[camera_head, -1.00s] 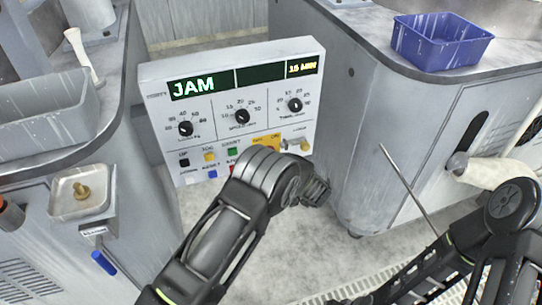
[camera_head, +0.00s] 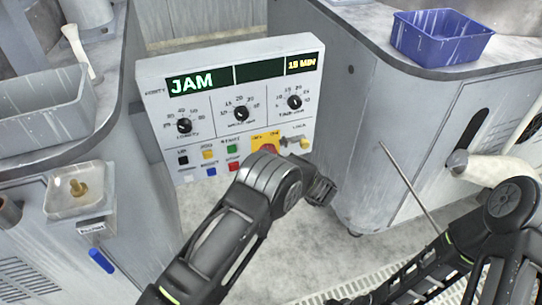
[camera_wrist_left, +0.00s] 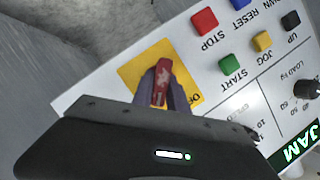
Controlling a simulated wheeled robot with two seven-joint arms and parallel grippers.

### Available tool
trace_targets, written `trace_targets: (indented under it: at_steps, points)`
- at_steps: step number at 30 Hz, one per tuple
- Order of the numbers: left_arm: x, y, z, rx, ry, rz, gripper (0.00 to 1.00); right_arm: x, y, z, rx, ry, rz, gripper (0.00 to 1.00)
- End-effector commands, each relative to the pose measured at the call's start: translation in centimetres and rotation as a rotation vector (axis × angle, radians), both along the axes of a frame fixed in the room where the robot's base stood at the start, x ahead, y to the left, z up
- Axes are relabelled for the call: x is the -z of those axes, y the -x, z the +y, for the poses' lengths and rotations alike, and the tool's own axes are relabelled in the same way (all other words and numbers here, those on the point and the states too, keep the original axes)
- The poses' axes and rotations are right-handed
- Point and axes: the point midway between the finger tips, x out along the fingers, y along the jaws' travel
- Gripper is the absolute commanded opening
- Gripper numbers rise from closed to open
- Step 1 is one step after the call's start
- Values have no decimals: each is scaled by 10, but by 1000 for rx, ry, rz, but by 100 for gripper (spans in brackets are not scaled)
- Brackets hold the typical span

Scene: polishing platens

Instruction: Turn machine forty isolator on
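The grey machine panel (camera_head: 225,75) is marked FORTY and its screen reads JAM and 15 MIN. Its yellow isolator plate (camera_head: 264,135) is at the lower right, partly hidden by my left arm. In the left wrist view the isolator's red handle (camera_wrist_left: 160,88) stands out from the yellow plate (camera_wrist_left: 130,72). The word OFF shows beside it; the other label is hidden. My left gripper (camera_wrist_left: 163,98) has its fingers close on both sides of the red handle, with no clear gap. In the head view this gripper is hidden behind my arm. My right gripper is out of frame.
Coloured push buttons, including a red STOP (camera_wrist_left: 204,20) and green START (camera_wrist_left: 229,64), lie close to the isolator. A lock part (camera_head: 304,143) sits at its right. A cabinet with a blue bin (camera_head: 440,45) stands right; a thin rod (camera_head: 408,180) leans near it.

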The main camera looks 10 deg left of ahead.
Motion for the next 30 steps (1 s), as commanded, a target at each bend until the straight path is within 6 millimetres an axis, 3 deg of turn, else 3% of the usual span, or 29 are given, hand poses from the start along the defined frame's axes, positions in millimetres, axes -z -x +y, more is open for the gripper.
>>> trace_targets:
  at_steps: [6,17,30]
  points:
    - [0,0,0,-1,1,-1,38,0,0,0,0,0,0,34]
    - [-2,3,-4,0,3,-2,38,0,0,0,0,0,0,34]
    - [-18,43,-50,1,3,-1,38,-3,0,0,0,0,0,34]
